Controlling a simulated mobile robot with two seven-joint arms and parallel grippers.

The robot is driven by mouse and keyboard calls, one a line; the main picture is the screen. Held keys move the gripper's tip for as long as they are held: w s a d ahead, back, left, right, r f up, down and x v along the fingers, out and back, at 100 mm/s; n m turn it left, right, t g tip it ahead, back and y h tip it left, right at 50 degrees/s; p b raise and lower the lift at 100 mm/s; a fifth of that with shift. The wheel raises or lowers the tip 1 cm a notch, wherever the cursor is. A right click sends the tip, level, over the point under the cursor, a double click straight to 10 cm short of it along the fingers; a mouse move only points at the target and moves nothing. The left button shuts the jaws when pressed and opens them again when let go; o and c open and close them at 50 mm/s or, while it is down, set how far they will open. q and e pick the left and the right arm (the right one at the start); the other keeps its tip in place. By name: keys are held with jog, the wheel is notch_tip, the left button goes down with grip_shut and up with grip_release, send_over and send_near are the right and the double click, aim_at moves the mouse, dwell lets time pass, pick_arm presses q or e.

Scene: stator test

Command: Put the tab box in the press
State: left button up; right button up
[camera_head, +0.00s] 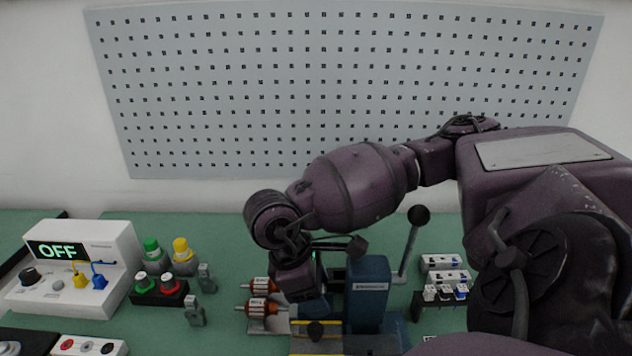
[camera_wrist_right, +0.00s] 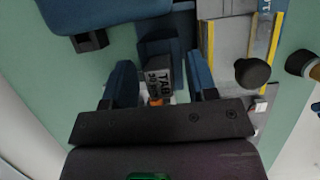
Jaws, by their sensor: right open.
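The tab box (camera_wrist_right: 158,84), a small grey block with "TAB" lettering, shows in the right wrist view between the two blue fingers of my right gripper (camera_wrist_right: 163,88). The fingers are open, with a gap on each side of the box. The box lies right by a blue part of the press (camera_wrist_right: 158,42); I cannot tell whether it is fully seated. In the head view the press (camera_head: 369,292) is a blue column with a raised black-knobbed lever (camera_head: 412,240). My right gripper (camera_head: 310,304) is low at its left side, mostly hidden by my wrist. The box is hidden there.
Two copper-coloured rotors (camera_head: 262,286) lie just left of my right wrist. A white "OFF" power unit (camera_head: 80,268) and green and yellow capped pots (camera_head: 152,254) stand at left. Several white terminal blocks (camera_head: 443,263) are right of the press. A pegboard (camera_head: 340,85) stands behind.

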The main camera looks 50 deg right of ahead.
jog(key=v, duration=1)
jog(key=shift+r+p, duration=0.35)
jog(key=shift+r, duration=0.05)
jog(key=shift+a, duration=0.1)
